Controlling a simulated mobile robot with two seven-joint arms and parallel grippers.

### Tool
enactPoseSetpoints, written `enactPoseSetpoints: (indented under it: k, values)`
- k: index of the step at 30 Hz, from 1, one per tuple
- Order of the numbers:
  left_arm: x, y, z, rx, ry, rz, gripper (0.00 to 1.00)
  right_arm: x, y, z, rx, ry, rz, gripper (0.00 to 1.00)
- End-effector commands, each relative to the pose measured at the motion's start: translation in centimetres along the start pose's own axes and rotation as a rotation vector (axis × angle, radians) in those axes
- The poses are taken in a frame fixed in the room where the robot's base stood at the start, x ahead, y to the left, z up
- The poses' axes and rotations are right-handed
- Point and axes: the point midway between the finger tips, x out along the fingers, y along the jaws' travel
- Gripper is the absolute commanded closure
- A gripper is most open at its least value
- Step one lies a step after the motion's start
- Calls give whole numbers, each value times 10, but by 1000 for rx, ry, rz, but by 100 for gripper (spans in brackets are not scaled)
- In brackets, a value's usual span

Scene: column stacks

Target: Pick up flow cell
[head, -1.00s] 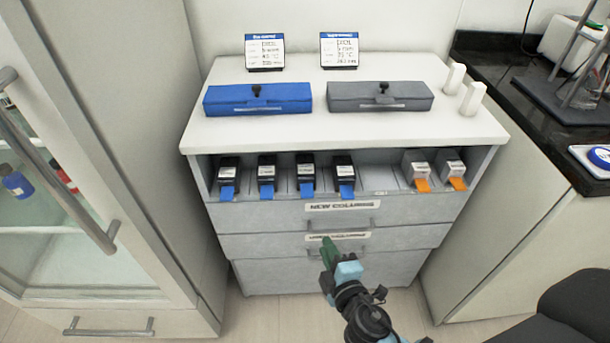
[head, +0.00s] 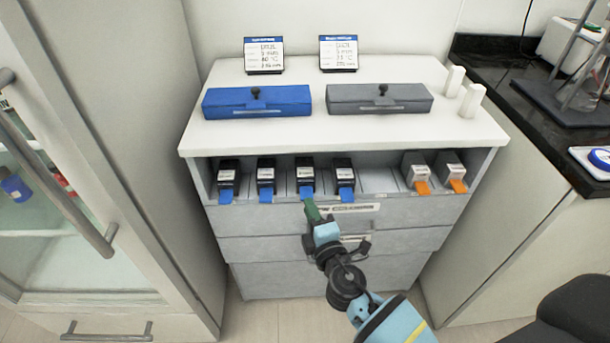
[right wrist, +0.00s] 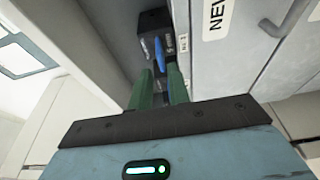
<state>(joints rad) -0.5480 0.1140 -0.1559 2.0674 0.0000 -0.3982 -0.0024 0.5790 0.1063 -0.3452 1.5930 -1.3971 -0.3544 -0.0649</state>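In the head view, several black boxes with blue tabs stand in a row in the open top bay of the cabinet. I cannot tell which item is called the flow cell. The third black box from the left (head: 306,177) has its blue tab (head: 307,193) just above my right gripper (head: 310,206). In the right wrist view, my right gripper (right wrist: 160,75) has its green fingers apart. A black box (right wrist: 150,20) with a blue tab (right wrist: 158,52) shows just beyond the fingertips, with nothing seen held. My left gripper is not in view.
A blue case (head: 257,103), a grey case (head: 380,99), two label cards and two white blocks are on the cabinet top (head: 310,132). A glass-door cabinet stands left.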

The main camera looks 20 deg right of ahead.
Motion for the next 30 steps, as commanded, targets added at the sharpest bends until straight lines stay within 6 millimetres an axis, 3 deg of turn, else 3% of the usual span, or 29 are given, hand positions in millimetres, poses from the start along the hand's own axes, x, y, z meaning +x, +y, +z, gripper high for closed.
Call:
enactPoseSetpoints:
  k: [7,12,19,24,30]
  values:
    - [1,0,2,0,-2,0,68,34,-2,0,-1,0,2,82]
    - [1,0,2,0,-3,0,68,46,-2,-1,-1,1,0,82]
    - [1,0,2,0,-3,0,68,47,-2,-1,0,1,0,82]
    - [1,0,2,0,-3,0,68,47,-2,-1,0,1,0,100]
    - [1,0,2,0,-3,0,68,47,-2,-1,0,1,2,100]
